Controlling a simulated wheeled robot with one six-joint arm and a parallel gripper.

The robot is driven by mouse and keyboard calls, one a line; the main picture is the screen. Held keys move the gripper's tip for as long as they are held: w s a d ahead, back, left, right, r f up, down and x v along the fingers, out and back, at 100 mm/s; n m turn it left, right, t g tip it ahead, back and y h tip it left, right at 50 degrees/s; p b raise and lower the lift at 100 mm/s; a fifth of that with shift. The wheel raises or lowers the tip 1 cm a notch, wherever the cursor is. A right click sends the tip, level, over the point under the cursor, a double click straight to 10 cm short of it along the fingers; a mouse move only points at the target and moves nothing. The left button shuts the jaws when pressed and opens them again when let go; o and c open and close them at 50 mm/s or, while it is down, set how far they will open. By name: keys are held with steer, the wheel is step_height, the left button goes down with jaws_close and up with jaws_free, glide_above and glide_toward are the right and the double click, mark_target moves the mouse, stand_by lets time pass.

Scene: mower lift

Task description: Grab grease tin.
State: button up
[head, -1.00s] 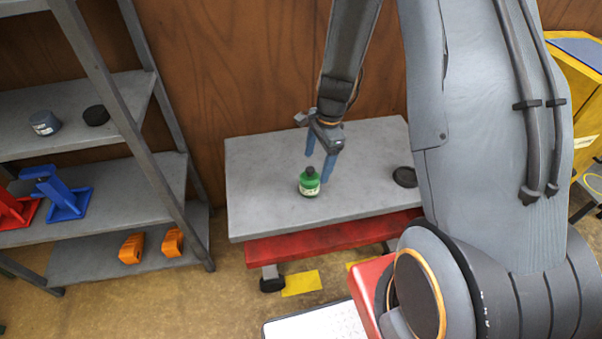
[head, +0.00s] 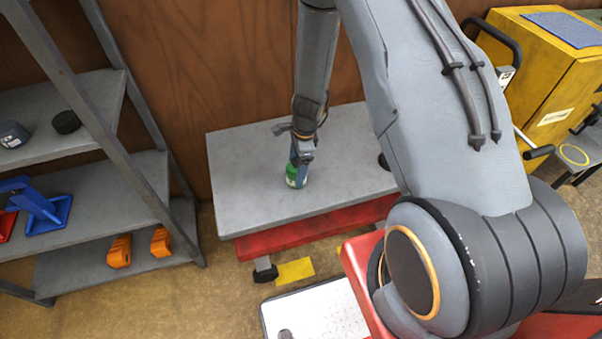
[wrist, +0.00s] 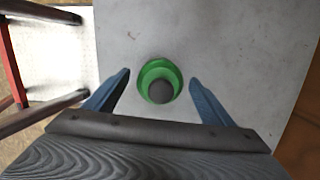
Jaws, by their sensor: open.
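A green container (head: 291,182) with a dark cap stands upright on the grey bench top. It also shows in the wrist view (wrist: 148,73), seen from above, between the two blue fingers. I take it as the grease tin, though the frames do not settle this. My gripper (head: 299,163) points down over the container and hides part of it in the head view. In the wrist view my gripper (wrist: 160,77) is open, with a gap on each side of the container. I cannot tell whether the fingertips reach down beside it.
The grey bench top (head: 240,165) is otherwise mostly clear; a black round item (head: 383,161) is partly hidden behind my arm. A shelf rack (head: 95,180) at left holds a grey tin (head: 13,134), a black puck (head: 66,122), a blue stand (head: 40,207) and orange blocks (head: 119,251).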

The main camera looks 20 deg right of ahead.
steer(key=shift+a+f, duration=0.1)
steer(key=shift+f, duration=0.7)
steer(key=c, duration=1.5)
steer(key=shift+r, duration=0.1)
